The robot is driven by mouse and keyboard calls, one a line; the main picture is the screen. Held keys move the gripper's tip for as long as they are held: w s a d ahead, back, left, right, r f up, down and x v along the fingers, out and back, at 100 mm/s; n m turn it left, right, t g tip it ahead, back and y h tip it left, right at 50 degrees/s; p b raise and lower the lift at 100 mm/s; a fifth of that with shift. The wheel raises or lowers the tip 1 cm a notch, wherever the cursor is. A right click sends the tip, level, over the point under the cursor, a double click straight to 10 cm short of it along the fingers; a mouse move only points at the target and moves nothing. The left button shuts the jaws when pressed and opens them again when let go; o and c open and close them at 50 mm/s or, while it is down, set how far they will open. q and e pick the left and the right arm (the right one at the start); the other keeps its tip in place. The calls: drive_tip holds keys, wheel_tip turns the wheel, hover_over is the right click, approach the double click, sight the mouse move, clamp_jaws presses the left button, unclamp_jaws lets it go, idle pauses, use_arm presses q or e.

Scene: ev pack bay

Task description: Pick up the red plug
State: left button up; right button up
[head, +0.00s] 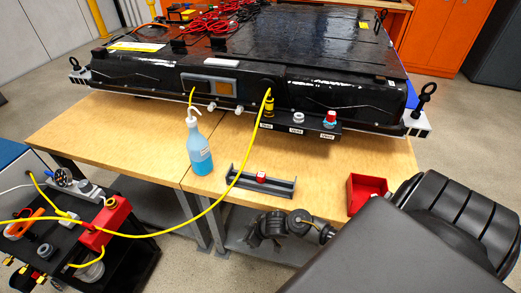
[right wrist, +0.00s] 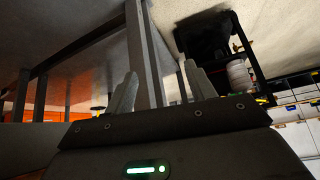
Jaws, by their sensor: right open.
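A small red plug (head: 261,177) sits in a long grey holder (head: 272,187) near the front edge of the wooden table. A second red-topped fitting with a light blue part (head: 331,118) stands on the black port bracket of the battery pack. My right gripper is open and empty in the right wrist view (right wrist: 161,88), its two pale fingers apart. In the head view, part of my right arm's dark end shows below the table's front edge, lower than the red plug and apart from it. My left gripper is not in view.
A red bin (head: 366,190) is at the right. The black battery pack (head: 250,60) fills the back. A loaded cart (head: 110,240) stands lower left.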

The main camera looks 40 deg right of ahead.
drive_tip(key=w+r+n+t+y, duration=0.1)
drive_tip(key=w+r+n, duration=0.1)
drive_tip(key=r, duration=0.7)
drive_tip(key=w+r+n, duration=0.1)
drive_tip(key=w+r, duration=0.2)
drive_tip(key=r, duration=0.6)
drive_tip(key=g+h+p, duration=0.1)
drive_tip(key=g+h, duration=0.1)
drive_tip(key=g, duration=0.2)
approach(262, 175)
drive_tip(key=shift+m, duration=0.3)
drive_tip(key=shift+x, duration=4.9)
drive_tip(key=shift+d, duration=0.15)
drive_tip(key=c, duration=1)
drive_tip(key=shift+c, duration=0.2)
